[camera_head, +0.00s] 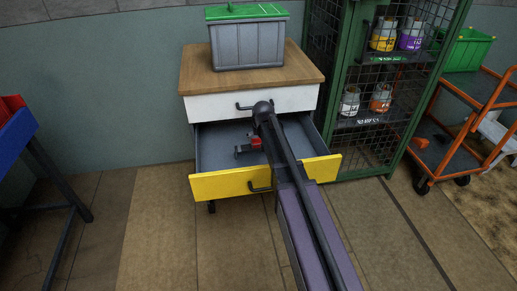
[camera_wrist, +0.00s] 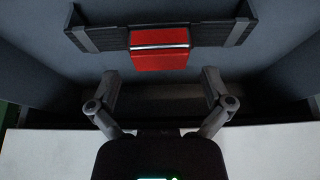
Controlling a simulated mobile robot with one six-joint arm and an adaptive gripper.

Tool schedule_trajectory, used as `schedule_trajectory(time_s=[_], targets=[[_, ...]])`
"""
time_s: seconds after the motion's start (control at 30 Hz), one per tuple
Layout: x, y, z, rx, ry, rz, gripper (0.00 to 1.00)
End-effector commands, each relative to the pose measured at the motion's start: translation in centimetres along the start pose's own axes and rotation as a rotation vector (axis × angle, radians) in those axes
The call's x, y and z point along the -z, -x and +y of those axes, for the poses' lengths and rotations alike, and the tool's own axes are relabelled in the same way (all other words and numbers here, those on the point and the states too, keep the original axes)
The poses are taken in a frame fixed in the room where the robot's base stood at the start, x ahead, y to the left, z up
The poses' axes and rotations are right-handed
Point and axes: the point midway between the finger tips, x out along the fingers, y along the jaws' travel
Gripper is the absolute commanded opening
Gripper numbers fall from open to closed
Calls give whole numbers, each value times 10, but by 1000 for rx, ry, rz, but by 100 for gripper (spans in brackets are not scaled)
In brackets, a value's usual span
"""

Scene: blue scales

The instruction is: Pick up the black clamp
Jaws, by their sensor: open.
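The black clamp (camera_wrist: 110,38) lies in the open drawer, seen at the top of the wrist view. It is a long dark bar with upturned ends and a red block (camera_wrist: 160,62) at its middle. In the head view the clamp (camera_head: 256,143) shows in part beside my arm, which hides the rest. My gripper (camera_wrist: 160,88) is open and empty in the wrist view. Its two fingers point toward the clamp, one on each side of the red block's width, with the block beyond the tips. In the head view I cannot make out the gripper clearly.
The drawer has a yellow front (camera_head: 218,185) and grey walls close around the clamp. Above it is a wooden cabinet top (camera_head: 200,78) with a grey bin (camera_head: 250,46). A green mesh cage (camera_head: 345,100) stands close on the right.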

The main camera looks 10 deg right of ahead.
Motion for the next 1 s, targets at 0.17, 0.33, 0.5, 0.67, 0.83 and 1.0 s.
schedule_trajectory(time_s=[0.17,0.33,0.5,0.67,0.83,1.0], targets=[[0,-20,0,0,0,0,100],[0,-32,0,0,0,0,100],[0,-37,0,0,0,0,100],[0,-37,0,0,0,0,100],[0,-37,0,0,0,0,100],[0,-37,0,0,0,0,100]])
